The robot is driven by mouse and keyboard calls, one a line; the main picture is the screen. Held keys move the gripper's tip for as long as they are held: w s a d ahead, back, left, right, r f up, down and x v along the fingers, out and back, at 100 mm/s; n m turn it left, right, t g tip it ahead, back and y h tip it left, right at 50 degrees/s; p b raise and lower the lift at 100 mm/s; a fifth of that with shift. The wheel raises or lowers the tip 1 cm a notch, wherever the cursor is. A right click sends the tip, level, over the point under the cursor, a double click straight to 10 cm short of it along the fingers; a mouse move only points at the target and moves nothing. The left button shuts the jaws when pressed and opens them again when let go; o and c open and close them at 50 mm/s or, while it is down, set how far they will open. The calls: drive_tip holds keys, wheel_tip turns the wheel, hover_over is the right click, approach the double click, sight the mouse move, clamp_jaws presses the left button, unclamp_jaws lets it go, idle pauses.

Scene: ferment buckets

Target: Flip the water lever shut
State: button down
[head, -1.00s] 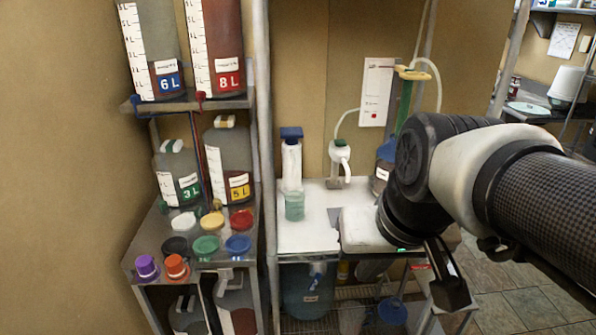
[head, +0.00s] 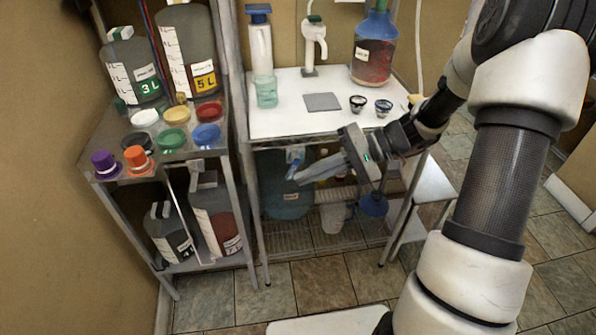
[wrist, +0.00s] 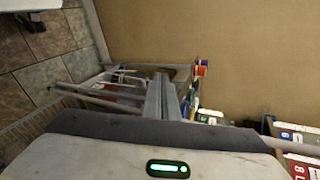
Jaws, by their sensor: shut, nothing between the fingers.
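A large blue-tinted water container (head: 283,200) stands on the lower rack under the white table. On its front, near the top, is a small pale fitting with a blue piece, which looks like the water lever (head: 293,169). My gripper (head: 301,179) reaches left below the tabletop, its fingers together and empty. Its tips are close to the blue piece in the head view; I cannot tell whether they touch. In the wrist view my shut fingers (wrist: 163,98) point away from the camera, and I cannot make out the lever there.
The white table (head: 290,120) overhangs my gripper and carries a pump bottle (head: 260,45), a teal cup (head: 266,92), a red jug (head: 374,50) and two small dark cups. A shelf unit with jugs and coloured caps (head: 173,138) stands at left.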

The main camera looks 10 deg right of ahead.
drive_tip(key=w+d+f+m+t+b, duration=0.2)
drive_tip(key=d+f+m+t, duration=0.1)
drive_tip(key=f, duration=0.4)
drive_tip(key=w+d+f+m+t+y+b, duration=0.1)
drive_tip(key=w+d+f+m+t+b, duration=0.1)
drive_tip(key=d+f+t, duration=0.3)
drive_tip(key=w+d+f+m+t+b, duration=0.3)
drive_tip(key=w+d+f+t+b, duration=0.1)
drive_tip(key=f, duration=0.5)
drive_tip(key=shift+w+d+f+m+t+y, duration=0.25)
drive_tip(key=shift+d+t+y, duration=0.2)
drive_tip(key=shift+t, duration=0.75)
drive_tip(key=shift+a+r, duration=0.1)
drive_tip(key=b, duration=0.2)
approach(293, 167)
drive_tip(key=w+a+f, duration=0.2)
drive_tip(key=w, duration=0.3)
drive_tip(key=shift+w+a, duration=0.1)
drive_tip(key=shift+a, duration=0.45)
drive_tip(key=shift+m, duration=0.25)
drive_tip(key=shift+a, duration=0.15)
